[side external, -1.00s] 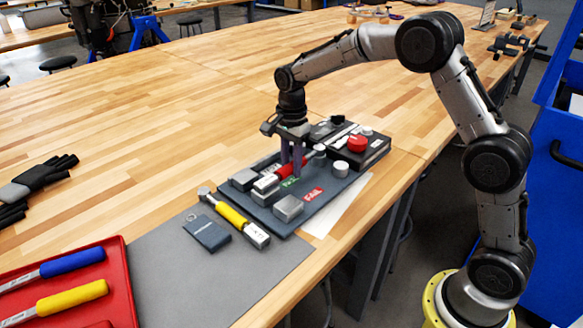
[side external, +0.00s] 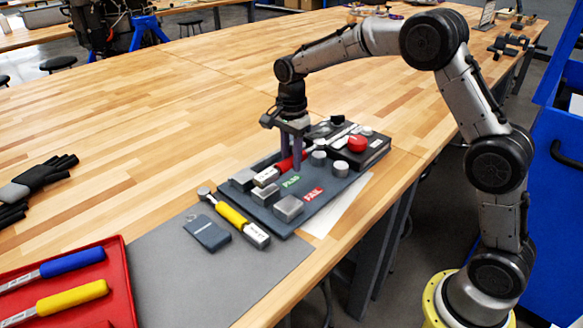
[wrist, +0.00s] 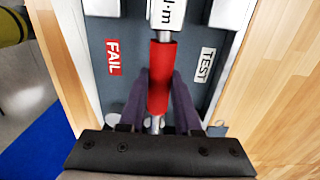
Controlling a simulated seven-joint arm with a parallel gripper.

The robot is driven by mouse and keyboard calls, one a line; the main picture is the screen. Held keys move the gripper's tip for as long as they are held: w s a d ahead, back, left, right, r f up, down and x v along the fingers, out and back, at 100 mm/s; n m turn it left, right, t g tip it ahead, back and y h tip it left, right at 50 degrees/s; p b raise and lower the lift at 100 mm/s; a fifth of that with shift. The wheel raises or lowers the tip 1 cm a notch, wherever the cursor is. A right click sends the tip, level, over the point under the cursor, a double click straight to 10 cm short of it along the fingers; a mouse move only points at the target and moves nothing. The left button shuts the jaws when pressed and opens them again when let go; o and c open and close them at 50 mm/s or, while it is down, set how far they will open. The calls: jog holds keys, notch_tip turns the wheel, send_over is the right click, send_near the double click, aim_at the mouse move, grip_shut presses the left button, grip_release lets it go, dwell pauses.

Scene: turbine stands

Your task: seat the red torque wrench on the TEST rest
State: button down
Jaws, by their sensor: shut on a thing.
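My gripper (side external: 290,165) is shut on the red handle of the torque wrench (wrist: 160,75), which also shows in the side view (side external: 285,165). The wrench's white marked block (side external: 267,176) points left. The wrench is over the dark rest board (side external: 330,190), apparently raised. In the wrist view it lies between the FAIL label (wrist: 113,57) and the TEST label (wrist: 204,65), nearer TEST. The green PASS label (side external: 291,181) shows in front of my fingers. The TEST rest's left grey block (side external: 243,178) is at the board's back left; its other support is mostly hidden.
Grey blocks (side external: 289,207) and round posts (side external: 340,168) stand up from the board. A black box with a red button (side external: 357,144) adjoins it. A yellow-handled wrench (side external: 231,213) and dark tag (side external: 207,232) lie in front.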

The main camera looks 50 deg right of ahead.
jog(key=shift+r, duration=0.65)
jog(key=shift+s, duration=0.1)
jog(key=w+r, duration=0.4)
jog(key=shift+w+f, duration=0.9)
jog(key=shift+f, duration=0.25)
jog(key=shift+w+f, duration=0.85)
jog(key=shift+f, duration=0.3)
jog(key=shift+f, duration=1.05)
jog(key=shift+f, duration=0.25)
jog(key=shift+f, duration=0.15)
